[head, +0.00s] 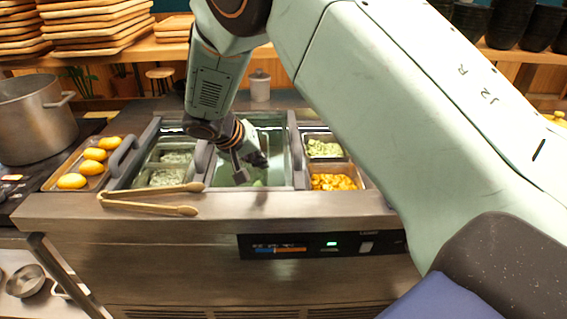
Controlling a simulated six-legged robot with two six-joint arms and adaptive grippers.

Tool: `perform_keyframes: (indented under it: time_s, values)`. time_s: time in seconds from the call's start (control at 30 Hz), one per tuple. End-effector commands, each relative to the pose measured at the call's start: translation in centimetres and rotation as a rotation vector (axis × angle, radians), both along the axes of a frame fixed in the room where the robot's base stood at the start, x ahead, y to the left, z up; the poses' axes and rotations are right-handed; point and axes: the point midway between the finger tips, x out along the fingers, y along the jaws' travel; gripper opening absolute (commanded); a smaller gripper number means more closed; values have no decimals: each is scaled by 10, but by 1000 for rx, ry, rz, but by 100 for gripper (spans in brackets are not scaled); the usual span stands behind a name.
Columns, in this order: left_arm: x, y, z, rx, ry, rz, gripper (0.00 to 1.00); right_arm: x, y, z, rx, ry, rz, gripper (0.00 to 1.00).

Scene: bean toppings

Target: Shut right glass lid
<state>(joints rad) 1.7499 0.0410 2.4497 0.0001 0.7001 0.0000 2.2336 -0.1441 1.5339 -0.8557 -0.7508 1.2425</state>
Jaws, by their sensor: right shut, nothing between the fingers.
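The topping counter (220,209) holds several sunken trays behind its front edge. A glass lid panel (275,178) with a grey frame (297,150) lies over the middle section. A grey handle (201,160) stands at its left side, and another grey handle (123,156) stands further left. The right trays, with green topping (323,148) and orange topping (333,182), look uncovered. My right gripper (250,168) is shut and empty, low over the middle panel and right of the nearer handle. I cannot tell whether it touches the glass. My left gripper is not in view.
Wooden tongs (150,198) lie on the counter's front edge. A tray of yellow buns (95,154) and a steel pot (35,120) stand at left. A small lidded jar (260,86) stands behind. My right arm hides much of the right side.

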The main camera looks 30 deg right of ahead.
Motion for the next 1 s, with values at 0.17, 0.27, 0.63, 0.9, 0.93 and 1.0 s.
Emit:
perform_keyframes:
  time_s: [0.17,0.27,0.63,0.9,0.93,1.0]
  values:
    - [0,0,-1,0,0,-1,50,5,-22,-28,3,3,-3,0]
    - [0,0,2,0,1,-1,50,1,-37,-26,2,1,-5,0]
    - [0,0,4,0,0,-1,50,-7,-63,-27,1,0,-1,0]
    - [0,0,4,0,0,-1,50,-7,-62,-27,0,-1,-1,0]
    - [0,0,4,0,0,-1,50,-7,-62,-27,0,-1,-1,0]
    - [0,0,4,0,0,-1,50,-7,-63,-27,1,0,-1,0]
